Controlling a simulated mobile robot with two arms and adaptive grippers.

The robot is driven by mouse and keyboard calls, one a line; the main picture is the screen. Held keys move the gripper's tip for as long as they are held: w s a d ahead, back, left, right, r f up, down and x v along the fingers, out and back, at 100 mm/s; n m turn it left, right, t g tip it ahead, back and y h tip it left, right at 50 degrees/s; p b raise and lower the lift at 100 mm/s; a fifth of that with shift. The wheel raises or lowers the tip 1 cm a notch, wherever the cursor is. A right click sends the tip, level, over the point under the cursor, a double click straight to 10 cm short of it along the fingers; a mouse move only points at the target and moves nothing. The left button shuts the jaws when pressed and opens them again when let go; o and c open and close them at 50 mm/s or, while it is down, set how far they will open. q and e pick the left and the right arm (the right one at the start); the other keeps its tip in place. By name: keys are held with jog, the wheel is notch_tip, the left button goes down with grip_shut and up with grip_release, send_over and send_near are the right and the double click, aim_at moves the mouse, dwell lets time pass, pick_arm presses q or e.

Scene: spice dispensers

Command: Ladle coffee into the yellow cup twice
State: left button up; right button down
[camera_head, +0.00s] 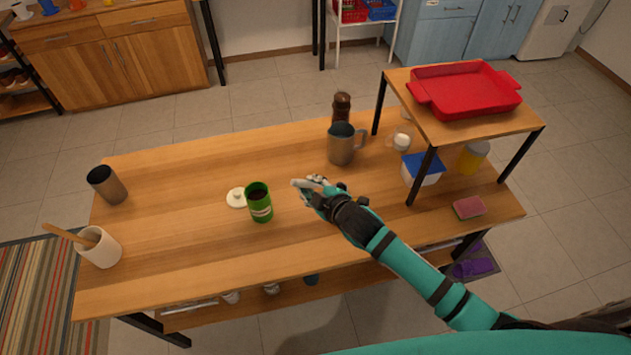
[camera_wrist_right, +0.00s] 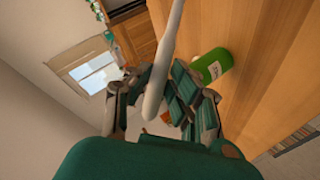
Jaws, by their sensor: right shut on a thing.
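A green canister (camera_head: 260,203) with dark contents stands open on the wooden table, its off-white lid (camera_head: 237,198) lying beside it. My right gripper (camera_head: 314,189) is to the right of the canister, above the table. It is shut on a pale, slim utensil; its long smooth handle (camera_wrist_right: 163,75) shows in the wrist view. The utensil's far end cannot be made out clearly. The green canister also shows in the right wrist view (camera_wrist_right: 213,65). No plainly yellow cup stands in the open; a yellow container (camera_head: 474,157) is under the small raised shelf. My left gripper is not in view.
A grey mug (camera_head: 342,146) and a brown grinder (camera_head: 342,104) stand behind the gripper. A metallic tumbler (camera_head: 108,186) and white utensil crock (camera_head: 101,249) are at left. A blue-lidded box (camera_head: 422,172) and sponge (camera_head: 469,207) are at right. The table's left middle is clear.

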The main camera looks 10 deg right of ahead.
jog(key=s+a+f+n+t+b, duration=0.1)
jog(key=s+f+n+t+b, duration=0.1)
jog(key=b, duration=0.6)
jog(key=s+a+f+n+t+h+b, duration=0.1)
jog(key=a+f+n+t+b, duration=0.1)
jog(key=f+b, duration=0.3)
jog(key=shift+s+t+b, duration=0.35)
jog(key=shift+t+b, duration=0.05)
jog(key=shift+b, duration=1.9)
jog(key=shift+r, duration=0.1)
jog(key=shift+a, duration=0.1)
